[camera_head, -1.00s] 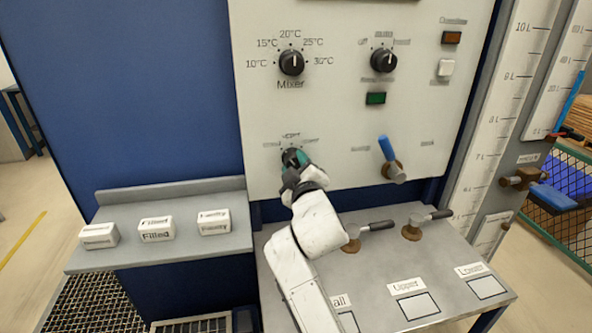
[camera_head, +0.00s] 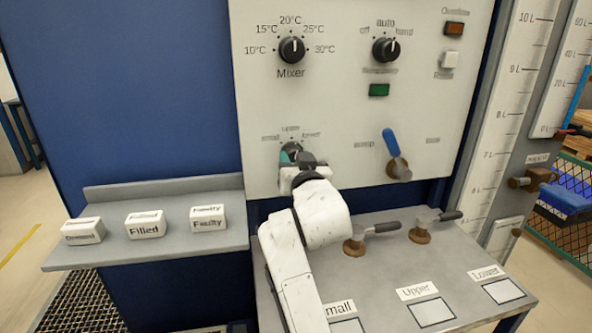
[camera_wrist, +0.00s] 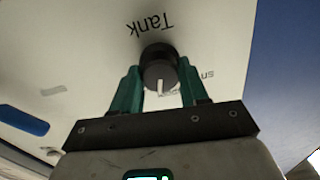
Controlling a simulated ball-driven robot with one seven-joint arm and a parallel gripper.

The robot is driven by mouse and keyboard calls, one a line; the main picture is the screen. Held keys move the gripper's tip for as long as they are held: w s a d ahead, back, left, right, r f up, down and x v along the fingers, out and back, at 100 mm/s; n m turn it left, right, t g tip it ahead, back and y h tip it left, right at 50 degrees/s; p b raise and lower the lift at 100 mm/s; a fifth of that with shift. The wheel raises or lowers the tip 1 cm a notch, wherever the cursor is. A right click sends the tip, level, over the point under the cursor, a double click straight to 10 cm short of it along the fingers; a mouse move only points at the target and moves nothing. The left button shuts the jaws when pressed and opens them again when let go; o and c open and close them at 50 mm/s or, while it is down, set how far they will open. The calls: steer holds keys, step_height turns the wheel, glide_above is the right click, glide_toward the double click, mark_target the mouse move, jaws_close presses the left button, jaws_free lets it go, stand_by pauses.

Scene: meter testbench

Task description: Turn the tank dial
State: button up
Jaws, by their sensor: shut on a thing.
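The tank dial (camera_wrist: 160,65) is a round dark knob with a white pointer line, on the pale panel under the upside-down word "Tank" in the wrist view. Its pointer faces the picture's bottom, which is up on the panel. My gripper (camera_wrist: 158,76) has its green fingers on both sides of the knob, shut on it. In the head view my gripper (camera_head: 291,158) covers most of the dial, below the labels "small", "upper" and "lower". The small print behind the knob is partly hidden.
The mixer dial (camera_head: 291,50) and the off/auto/hand dial (camera_head: 385,50) sit above. A blue-handled valve (camera_head: 393,147) is to the right. Brown valves with dark levers (camera_head: 368,235) stand on the grey bench (camera_head: 375,275). White label blocks (camera_head: 146,225) lie on the left shelf.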

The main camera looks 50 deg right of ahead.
steer(key=m+b, duration=0.3)
steer(key=m, duration=0.2)
steer(key=shift+f+m, duration=0.1)
steer(key=shift+m, duration=0.2)
stand_by(0.4)
steer(key=o, duration=1.1)
steer(key=shift+c, duration=0.2)
steer(key=b+v, duration=0.1)
steer(key=v, duration=0.9)
steer(key=shift+s+a, duration=0.3)
